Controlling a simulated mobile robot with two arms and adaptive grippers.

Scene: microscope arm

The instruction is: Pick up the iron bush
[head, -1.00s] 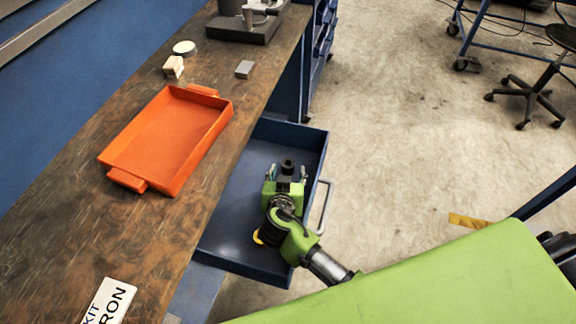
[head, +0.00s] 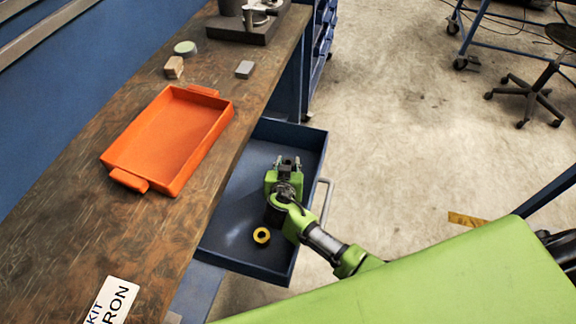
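A small dark piece (head: 287,162), which looks like the iron bush, is in the open blue drawer (head: 232,215), between the fingertips of my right gripper (head: 287,168). The fingers stand close on both sides of it. I cannot tell whether they touch it, and the gripper hides its lower part. A yellow ring (head: 261,236) with a dark centre lies on the drawer floor, nearer and left of the gripper, apart from it. My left gripper is not in view.
The drawer walls and its grey handle (head: 326,200) are close around my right arm. On the bench (head: 60,225) are an orange tray (head: 165,140), a wooden block (head: 174,67), a grey metal block (head: 245,69), a round tin (head: 185,48), a dark-based stand (head: 250,28) and a label (head: 112,302).

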